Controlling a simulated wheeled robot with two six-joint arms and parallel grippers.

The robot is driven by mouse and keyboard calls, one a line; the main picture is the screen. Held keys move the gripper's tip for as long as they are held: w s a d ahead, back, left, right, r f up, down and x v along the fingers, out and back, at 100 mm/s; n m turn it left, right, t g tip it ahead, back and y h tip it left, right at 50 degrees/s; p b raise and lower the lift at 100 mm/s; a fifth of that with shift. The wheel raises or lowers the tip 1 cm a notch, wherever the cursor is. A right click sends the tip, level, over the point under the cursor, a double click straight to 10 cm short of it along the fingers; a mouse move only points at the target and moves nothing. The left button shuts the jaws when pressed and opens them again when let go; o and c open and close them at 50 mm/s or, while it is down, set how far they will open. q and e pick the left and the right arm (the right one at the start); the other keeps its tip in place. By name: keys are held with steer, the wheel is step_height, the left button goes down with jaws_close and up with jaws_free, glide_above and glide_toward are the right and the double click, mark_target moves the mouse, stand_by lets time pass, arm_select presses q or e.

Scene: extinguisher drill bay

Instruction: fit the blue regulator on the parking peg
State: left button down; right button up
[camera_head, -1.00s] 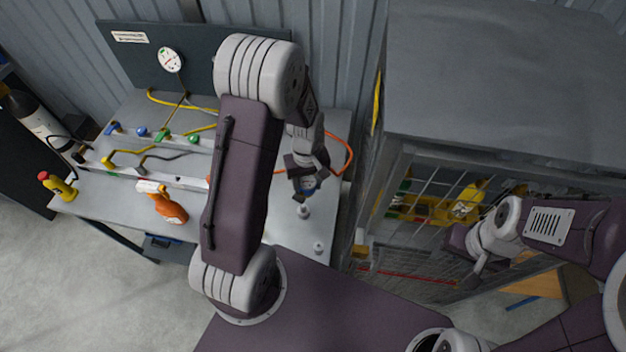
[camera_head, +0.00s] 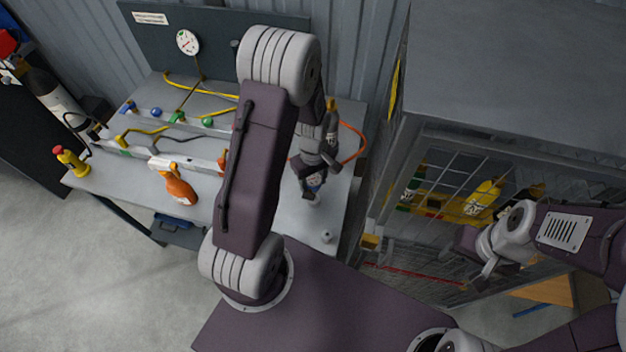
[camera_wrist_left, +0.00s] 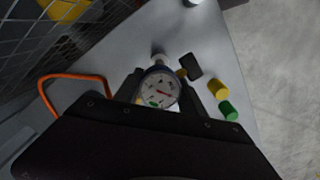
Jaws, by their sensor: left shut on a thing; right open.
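My left gripper (camera_head: 312,182) is shut on the blue regulator (camera_head: 314,180), over the right part of the bench. In the left wrist view the regulator's round white gauge (camera_wrist_left: 158,91) faces the camera between the fingers, with a dark knob to its right. A pale peg (camera_head: 314,200) shows right at the regulator's lower end; it also shows in the wrist view (camera_wrist_left: 158,59). I cannot tell whether they touch. A second pale peg (camera_head: 327,237) stands nearer the bench's front edge. My right gripper (camera_head: 486,266) is open and empty by the wire cage.
An orange hose (camera_head: 355,145) loops right of my left gripper. A wire cage (camera_head: 400,255) with yellow items stands right. Yellow (camera_wrist_left: 218,88) and green (camera_wrist_left: 229,111) pieces show in the wrist view.

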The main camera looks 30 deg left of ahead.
arm_select(q)
steer(key=shift+w+f, duration=0.15)
steer(key=shift+w, duration=0.05)
steer(key=shift+s, duration=0.15)
steer(key=shift+d+h+p, duration=0.15)
steer(key=shift+h+p, duration=0.15)
steer(key=shift+p, duration=0.3)
steer(key=shift+s+f+g, duration=0.1)
steer(key=shift+f+g, duration=0.05)
steer(key=shift+g, duration=0.15)
steer(key=shift+s+d+h, duration=0.15)
steer(key=shift+d+h, duration=0.15)
steer(key=shift+h, duration=0.1)
steer(key=shift+a, duration=0.15)
steer(key=shift+w+a, duration=0.2)
steer(key=shift+w, duration=0.05)
